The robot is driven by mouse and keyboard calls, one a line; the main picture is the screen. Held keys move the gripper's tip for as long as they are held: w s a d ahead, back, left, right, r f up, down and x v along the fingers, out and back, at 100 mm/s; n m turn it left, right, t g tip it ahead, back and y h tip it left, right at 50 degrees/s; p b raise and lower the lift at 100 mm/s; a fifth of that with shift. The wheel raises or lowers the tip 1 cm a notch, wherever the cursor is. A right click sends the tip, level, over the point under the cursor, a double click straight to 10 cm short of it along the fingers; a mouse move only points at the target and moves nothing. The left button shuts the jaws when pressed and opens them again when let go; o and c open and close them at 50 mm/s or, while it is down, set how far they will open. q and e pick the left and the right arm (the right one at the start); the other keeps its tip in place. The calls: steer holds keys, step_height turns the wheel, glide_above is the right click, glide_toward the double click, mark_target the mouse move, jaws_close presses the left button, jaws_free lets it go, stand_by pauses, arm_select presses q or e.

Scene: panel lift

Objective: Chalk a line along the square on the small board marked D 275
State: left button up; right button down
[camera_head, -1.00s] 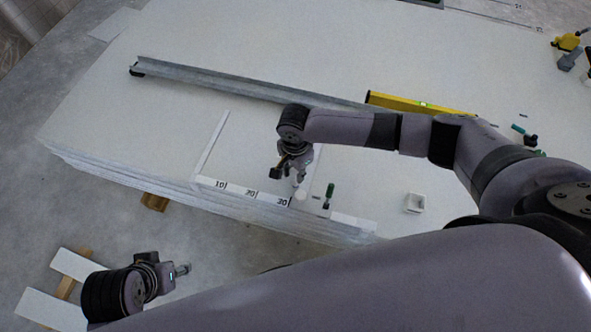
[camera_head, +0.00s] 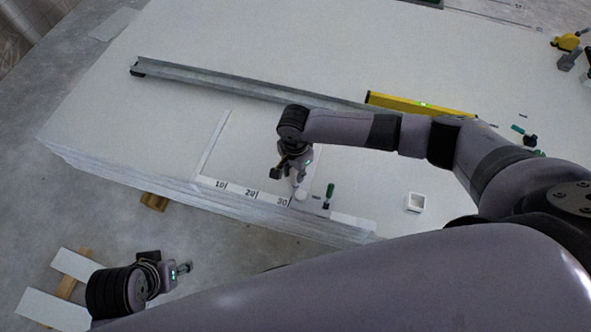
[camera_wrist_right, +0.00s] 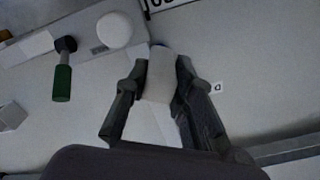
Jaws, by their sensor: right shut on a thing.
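My right gripper (camera_head: 298,180) is low over the front of the panel stack, beside the strip marked 10, 20, 30 (camera_head: 250,193). In the right wrist view, the right gripper (camera_wrist_right: 160,80) is shut on a pale, blunt block that looks like the chalk (camera_wrist_right: 158,75), with a bluish tip at its far end. A thin pale edge (camera_head: 215,142) runs back from the strip's left end. My left gripper (camera_head: 184,267) hangs off the stack at lower left; its jaws are unclear.
A green-handled tool (camera_head: 330,192) and a white round thing (camera_wrist_right: 115,30) lie near the right gripper. A small white box (camera_head: 415,202) stands to the right. A metal channel (camera_head: 230,82) and a yellow level (camera_head: 420,103) lie behind. The panel's left part is clear.

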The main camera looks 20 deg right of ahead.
arm_select(q)
steer(key=shift+f, duration=0.35)
arm_select(e)
steer(key=shift+s, duration=0.1)
arm_select(q)
steer(key=shift+w, duration=0.2)
arm_select(e)
steer(key=shift+f, duration=0.1)
stand_by(0.6)
arm_select(q)
steer(key=shift+f, duration=0.25)
steer(key=shift+p, duration=0.3)
arm_select(e)
steer(key=c, duration=2.4)
jaws_free()
steer(key=shift+w+d, duration=0.25)
steer(key=shift+w, duration=0.05)
steer(key=shift+w+d, duration=0.15)
steer(key=shift+w, duration=0.1)
steer(key=shift+w+d, duration=0.25)
steer(key=shift+w, duration=0.1)
steer(key=shift+w+d, duration=0.5)
steer(key=shift+w, duration=0.35)
arm_select(q)
steer(key=shift+w, duration=0.1)
arm_select(e)
steer(key=shift+w+d, duration=0.1)
